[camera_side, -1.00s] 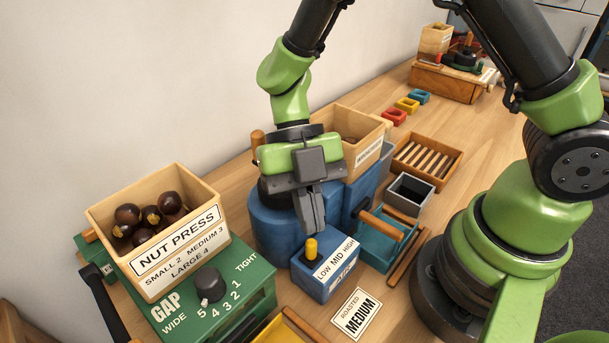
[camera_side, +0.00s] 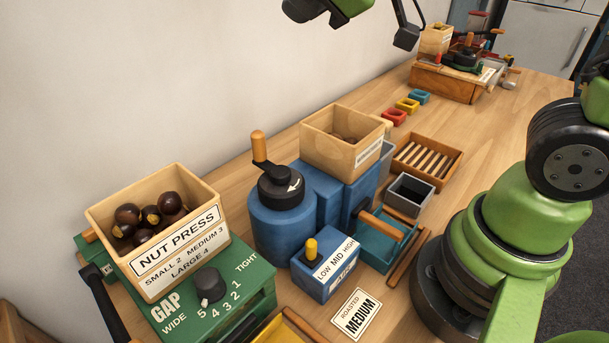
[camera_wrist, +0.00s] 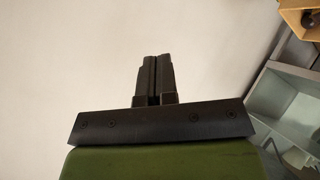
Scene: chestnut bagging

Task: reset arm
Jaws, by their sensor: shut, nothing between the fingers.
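My gripper (camera_wrist: 155,62) shows in the wrist view with its two dark fingers pressed together and nothing between them. The blue machine (camera_side: 283,225) stands below, with a black crank cap and wooden handle on top. Its control box (camera_side: 325,275) has a yellow-topped lever and a label reading LOW MID HIGH. My gripper touches none of these.
The green nut press (camera_side: 225,305) at the front left carries a wooden bin (camera_side: 175,245) of chestnuts. Another wooden bin (camera_side: 345,155) sits on the blue machine. A slatted tray (camera_side: 428,160), a grey bin (camera_side: 408,195) and a ROASTED MEDIUM card (camera_side: 357,314) lie nearby. The air above is clear.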

